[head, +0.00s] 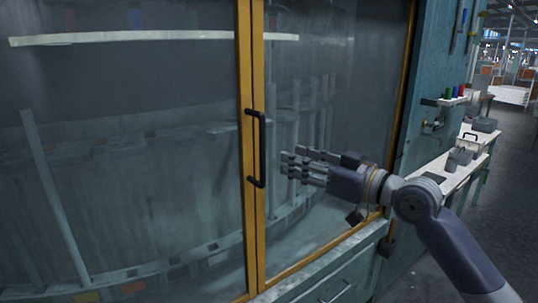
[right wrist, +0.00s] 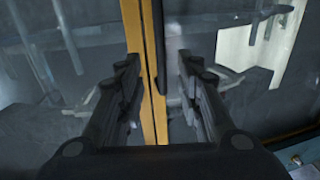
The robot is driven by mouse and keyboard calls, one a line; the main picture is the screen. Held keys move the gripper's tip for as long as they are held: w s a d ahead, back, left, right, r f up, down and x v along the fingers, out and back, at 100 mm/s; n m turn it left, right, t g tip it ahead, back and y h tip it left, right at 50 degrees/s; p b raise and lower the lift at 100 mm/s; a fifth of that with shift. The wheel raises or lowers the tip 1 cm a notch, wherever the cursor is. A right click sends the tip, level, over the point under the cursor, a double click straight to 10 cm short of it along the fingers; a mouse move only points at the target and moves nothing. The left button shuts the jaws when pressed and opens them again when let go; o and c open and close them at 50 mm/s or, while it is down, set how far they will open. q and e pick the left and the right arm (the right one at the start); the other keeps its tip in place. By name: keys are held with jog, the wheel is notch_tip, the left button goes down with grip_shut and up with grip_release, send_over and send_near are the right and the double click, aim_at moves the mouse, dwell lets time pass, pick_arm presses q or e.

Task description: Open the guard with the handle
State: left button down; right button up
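The guard is a pair of glazed panels (head: 130,160) in yellow frames that meet at a vertical seam. A black vertical bar handle (head: 262,150) is fixed on the yellow frame by the seam. My right gripper (head: 287,164) is just right of the handle's lower half and apart from it, fingers pointing left. In the right wrist view the fingers (right wrist: 156,62) are spread, with the yellow frame and the dark handle (right wrist: 158,45) showing between them. Nothing is held. The panels look closed. My left gripper is not in view.
A teal cabinet wall (head: 437,80) stands right of the guard. A side shelf (head: 458,172) there carries dark containers. Drawers (head: 335,285) lie below the guard. An open aisle (head: 510,200) runs at the far right.

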jog(key=p, duration=0.3)
send_over(262, 181)
jog(key=shift+w, duration=0.45)
grip_shut()
